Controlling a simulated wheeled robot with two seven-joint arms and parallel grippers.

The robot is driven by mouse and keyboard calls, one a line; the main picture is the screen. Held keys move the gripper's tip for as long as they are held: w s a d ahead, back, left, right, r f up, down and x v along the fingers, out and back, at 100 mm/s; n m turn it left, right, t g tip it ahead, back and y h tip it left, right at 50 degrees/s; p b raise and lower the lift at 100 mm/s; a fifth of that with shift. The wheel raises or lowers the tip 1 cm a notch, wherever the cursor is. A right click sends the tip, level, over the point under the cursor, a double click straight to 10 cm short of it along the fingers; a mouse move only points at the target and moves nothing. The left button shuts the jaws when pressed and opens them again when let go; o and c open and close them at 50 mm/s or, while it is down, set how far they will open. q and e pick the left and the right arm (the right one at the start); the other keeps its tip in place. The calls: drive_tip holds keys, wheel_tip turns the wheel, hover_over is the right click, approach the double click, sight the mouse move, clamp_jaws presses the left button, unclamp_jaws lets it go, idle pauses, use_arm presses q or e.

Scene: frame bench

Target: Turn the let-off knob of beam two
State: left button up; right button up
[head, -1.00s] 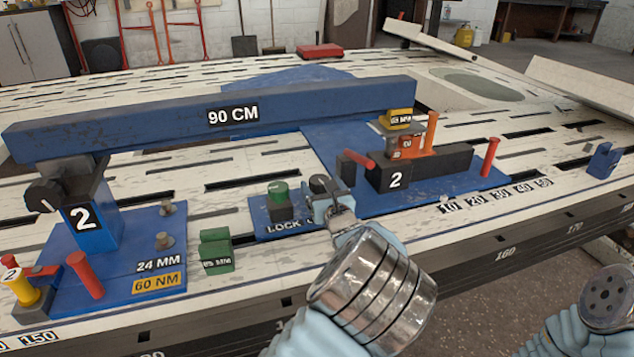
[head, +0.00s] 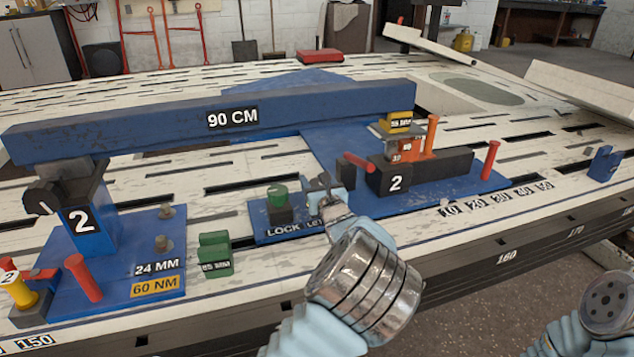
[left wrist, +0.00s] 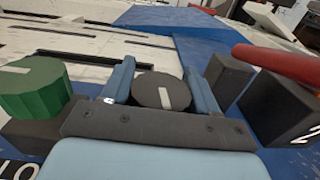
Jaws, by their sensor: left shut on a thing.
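The let-off knob is a dark round knob with a pale pointer line, seen from above in the left wrist view (left wrist: 158,92). It sits beside the green lock knob (head: 277,195) on a blue plate; the label under it is partly covered. My left gripper (head: 325,191) is shut on the dark knob, one blue-grey finger on each side. In the head view the fingers hide much of the knob. In the left wrist view the pointer line runs nearly straight up the picture. The right gripper's fingers are not in view.
A black block marked 2 (head: 420,172) and a red peg (head: 358,162) stand close right of the gripper. The blue 90 CM beam (head: 170,122) spans behind. A green 65 MM block (head: 215,256) stands left. The bench is clear in front of the lock plate.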

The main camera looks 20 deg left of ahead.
use_arm(q)
drive_tip(key=shift+f+h+b, duration=0.25)
drive_tip(key=shift+h+b, duration=0.05)
drive_tip(key=shift+b, duration=0.45)
drive_tip(key=shift+r+m+t+h, duration=0.15)
drive_tip(key=shift+m+t+h, duration=0.25)
drive_tip(key=shift+m, duration=0.1)
drive_tip(key=shift+d+r+m+h, duration=0.1)
drive_tip(key=shift+d+m+h, duration=0.05)
drive_tip(key=shift+m+h, duration=0.2)
drive_tip(key=o, duration=1)
drive_tip(key=shift+c, duration=0.2)
